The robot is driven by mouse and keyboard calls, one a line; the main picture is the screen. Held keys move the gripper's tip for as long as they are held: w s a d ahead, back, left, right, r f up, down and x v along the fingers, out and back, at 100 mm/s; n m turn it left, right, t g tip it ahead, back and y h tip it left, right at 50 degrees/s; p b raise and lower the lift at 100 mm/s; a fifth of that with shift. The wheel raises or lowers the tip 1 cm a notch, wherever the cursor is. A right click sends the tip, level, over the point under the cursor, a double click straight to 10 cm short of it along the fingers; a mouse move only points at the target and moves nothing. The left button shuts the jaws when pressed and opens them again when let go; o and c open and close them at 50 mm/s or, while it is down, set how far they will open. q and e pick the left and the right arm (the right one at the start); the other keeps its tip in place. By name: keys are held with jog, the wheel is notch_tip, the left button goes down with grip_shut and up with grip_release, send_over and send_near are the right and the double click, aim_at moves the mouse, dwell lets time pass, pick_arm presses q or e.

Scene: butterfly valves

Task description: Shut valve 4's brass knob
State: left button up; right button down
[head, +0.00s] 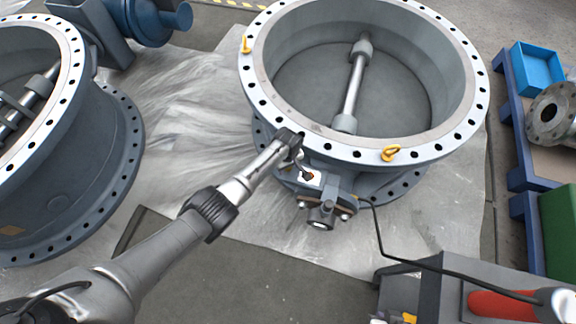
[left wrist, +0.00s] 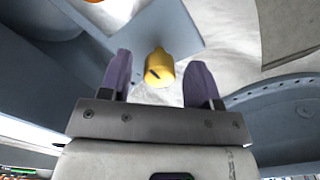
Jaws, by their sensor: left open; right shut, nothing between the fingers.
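My left gripper (left wrist: 160,62) is open, with one finger on each side of the knob in the picture and a gap to both. I cannot tell whether the fingertips reach down around it. In the head view my left gripper (head: 297,149) is at the near side of the large round valve (head: 440,150), beside its actuator box (head: 325,191). The knob is not clear there. My right gripper is not in view.
A second large valve (head: 115,165) stands at the left. Yellow lifting eyes (head: 391,153) sit on the flange. A black cable runs from the actuator to a grey cart (head: 480,270) at lower right. Blue pallets and a blue bin (head: 538,68) are at the right.

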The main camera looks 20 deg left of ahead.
pick_arm(q)
jog(key=c, duration=0.9)
jog(key=shift+m, duration=0.3)
jog(key=shift+r+m+p, duration=0.1)
jog(key=shift+m+p, duration=0.55)
jog(key=shift+m, duration=0.45)
jog(key=m+p, duration=0.1)
jog(key=m, duration=0.8)
jog(key=shift+m, duration=2.6)
